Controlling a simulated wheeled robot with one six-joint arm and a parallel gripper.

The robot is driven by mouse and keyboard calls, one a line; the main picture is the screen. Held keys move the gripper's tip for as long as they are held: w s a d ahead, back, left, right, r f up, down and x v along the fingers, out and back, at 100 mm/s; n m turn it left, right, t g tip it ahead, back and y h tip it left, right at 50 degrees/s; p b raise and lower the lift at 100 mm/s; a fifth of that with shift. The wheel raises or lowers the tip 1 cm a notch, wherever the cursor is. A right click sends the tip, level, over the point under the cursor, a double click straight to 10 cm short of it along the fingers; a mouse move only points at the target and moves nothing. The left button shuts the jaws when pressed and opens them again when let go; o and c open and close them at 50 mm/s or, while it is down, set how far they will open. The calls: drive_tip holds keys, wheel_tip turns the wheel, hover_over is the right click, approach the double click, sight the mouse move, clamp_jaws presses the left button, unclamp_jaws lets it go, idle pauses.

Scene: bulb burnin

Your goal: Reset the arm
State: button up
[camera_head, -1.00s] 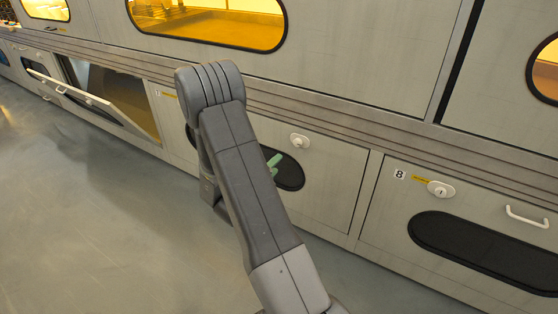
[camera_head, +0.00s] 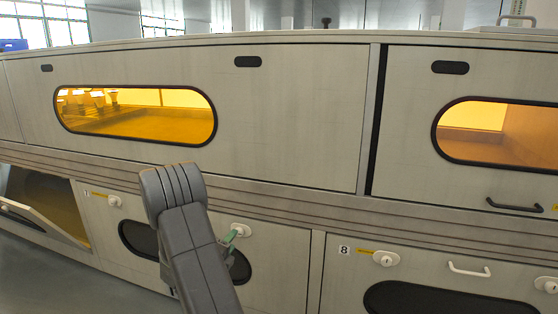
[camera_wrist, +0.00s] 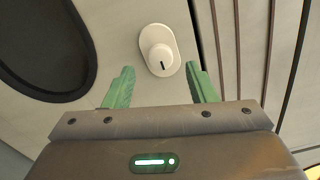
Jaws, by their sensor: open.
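My gripper (camera_wrist: 161,88) is open in the wrist view, its two green fingers apart. A white oval latch with a round knob (camera_wrist: 158,57) on a grey door lies just beyond and between the fingertips, and nothing is held. In the head view my arm rises in front of the lower doors and hides part of them. A green finger of my gripper (camera_head: 230,237) shows beside the white latch (camera_head: 241,230) of the door behind my arm. Whether they touch cannot be told.
A lower door (camera_head: 42,224) at the far left hangs open. Door 8 (camera_head: 340,275) at right is shut, with a white latch (camera_head: 386,258) and handle (camera_head: 469,269). Upper chambers have lit amber windows (camera_head: 180,118). Grey floor (camera_head: 30,250) shows at lower left.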

drive_tip(key=x, duration=0.4)
drive_tip(key=shift+b, duration=0.3)
drive_tip(key=shift+s, duration=0.1)
